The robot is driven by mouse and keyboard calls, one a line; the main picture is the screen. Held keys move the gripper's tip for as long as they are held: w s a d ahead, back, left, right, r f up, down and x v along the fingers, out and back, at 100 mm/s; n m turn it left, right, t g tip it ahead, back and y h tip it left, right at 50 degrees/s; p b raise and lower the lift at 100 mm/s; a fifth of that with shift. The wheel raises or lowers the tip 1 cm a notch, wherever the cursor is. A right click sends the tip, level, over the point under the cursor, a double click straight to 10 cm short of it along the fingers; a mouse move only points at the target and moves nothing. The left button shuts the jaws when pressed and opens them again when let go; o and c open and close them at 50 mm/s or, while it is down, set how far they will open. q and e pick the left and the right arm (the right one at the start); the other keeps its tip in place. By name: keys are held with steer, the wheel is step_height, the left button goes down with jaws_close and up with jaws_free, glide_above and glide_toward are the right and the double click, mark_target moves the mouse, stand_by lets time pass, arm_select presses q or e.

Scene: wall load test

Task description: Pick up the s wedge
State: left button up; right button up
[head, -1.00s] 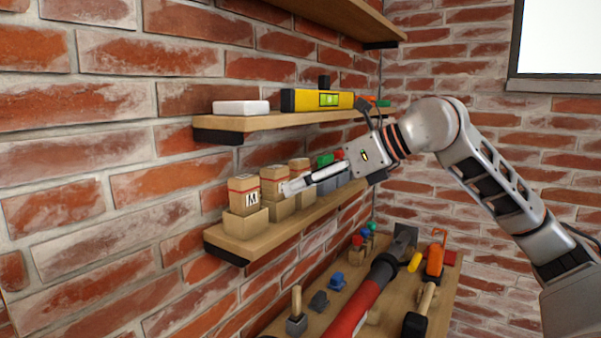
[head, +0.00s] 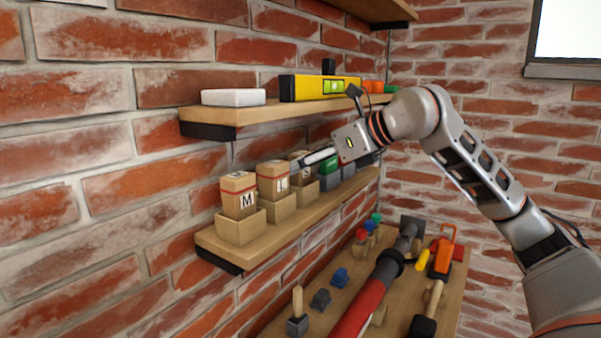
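On the middle shelf stand wooden wedge blocks, each in a light wooden holder. The nearest is marked M (head: 239,196) and the one behind it L (head: 274,182). A third block (head: 306,174) stands behind these; its letter is too small and covered to read, and it may be the s wedge. My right gripper (head: 297,164) reaches in from the right, with its fingers in front of the upper part of the third block. I cannot tell whether they touch it or how far apart they are. My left gripper is not in view.
Above, a shelf (head: 213,114) holds a white block (head: 233,97) and a yellow level (head: 315,88), close over the gripper. Grey holders (head: 329,182) and a green piece (head: 329,164) stand behind the third block.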

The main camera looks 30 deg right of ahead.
steer(key=shift+x, duration=0.8)
steer(key=c, duration=1.2)
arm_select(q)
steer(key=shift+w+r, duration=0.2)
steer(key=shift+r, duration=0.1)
arm_select(e)
steer(key=shift+c, duration=0.2)
steer(key=shift+r, duration=0.1)
steer(key=shift+r, duration=0.1)
